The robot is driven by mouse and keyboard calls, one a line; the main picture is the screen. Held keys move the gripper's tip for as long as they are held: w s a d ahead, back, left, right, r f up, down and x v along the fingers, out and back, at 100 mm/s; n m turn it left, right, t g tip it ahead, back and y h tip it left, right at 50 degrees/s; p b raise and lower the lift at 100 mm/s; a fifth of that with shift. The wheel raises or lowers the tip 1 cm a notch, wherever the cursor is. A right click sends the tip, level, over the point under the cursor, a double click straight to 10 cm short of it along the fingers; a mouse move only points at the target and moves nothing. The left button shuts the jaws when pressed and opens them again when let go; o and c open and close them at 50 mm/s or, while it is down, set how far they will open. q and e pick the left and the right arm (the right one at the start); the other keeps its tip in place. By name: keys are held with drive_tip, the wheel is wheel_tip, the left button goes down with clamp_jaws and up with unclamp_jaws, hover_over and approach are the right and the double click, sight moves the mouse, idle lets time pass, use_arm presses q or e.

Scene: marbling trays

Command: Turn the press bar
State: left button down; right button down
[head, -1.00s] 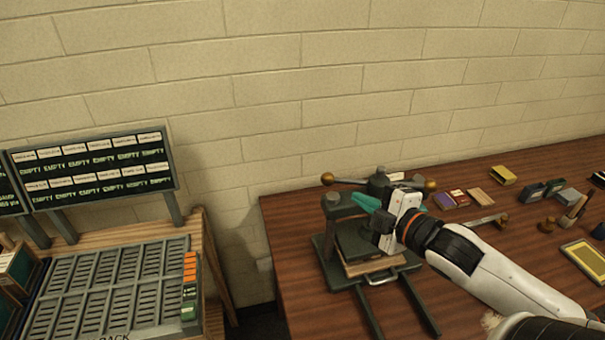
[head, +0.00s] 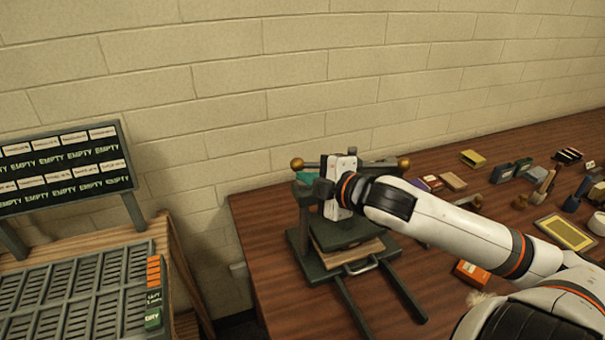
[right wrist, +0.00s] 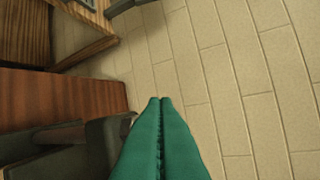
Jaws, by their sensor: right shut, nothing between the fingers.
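The press (head: 313,271) is a dark green-grey frame on the wooden table, with a flat plate and a wooden board between its parts. Its press bar has a brass ball (head: 297,164) at the left end and another brass ball (head: 404,164) at the right end. My right gripper (head: 305,177) has teal fingers and is shut and empty, just below the left ball in the head view. I cannot tell whether it touches the bar. Its wrist hides the middle of the bar. The right wrist view shows the closed fingers (right wrist: 160,100) pointing toward the wall. My left gripper is not in view.
A slotted rack (head: 80,290) and an "EMPTY" label board (head: 65,175) stand at the left. Small boxes, a yellow-framed tray (head: 565,232) and an orange box (head: 472,273) lie on the table (head: 265,245) to the right. The block wall is close behind the press.

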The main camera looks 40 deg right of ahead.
sight(295, 166)
drive_tip(key=w, duration=0.1)
drive_tip(key=w+d+f+p, duration=0.1)
drive_tip(key=w, duration=0.2)
drive_tip(key=shift+d+f, duration=0.25)
drive_tip(key=shift+d, duration=0.05)
drive_tip(key=shift+w+d+f+p, duration=0.3)
drive_tip(key=shift+w+d+f, duration=0.1)
drive_tip(key=shift+w+d, duration=0.1)
drive_tip(key=shift+w+d+r+m+h, duration=0.1)
drive_tip(key=shift+w+d+m+h, duration=0.05)
drive_tip(key=shift+w+m+h, duration=0.55)
drive_tip(key=shift+s, duration=0.1)
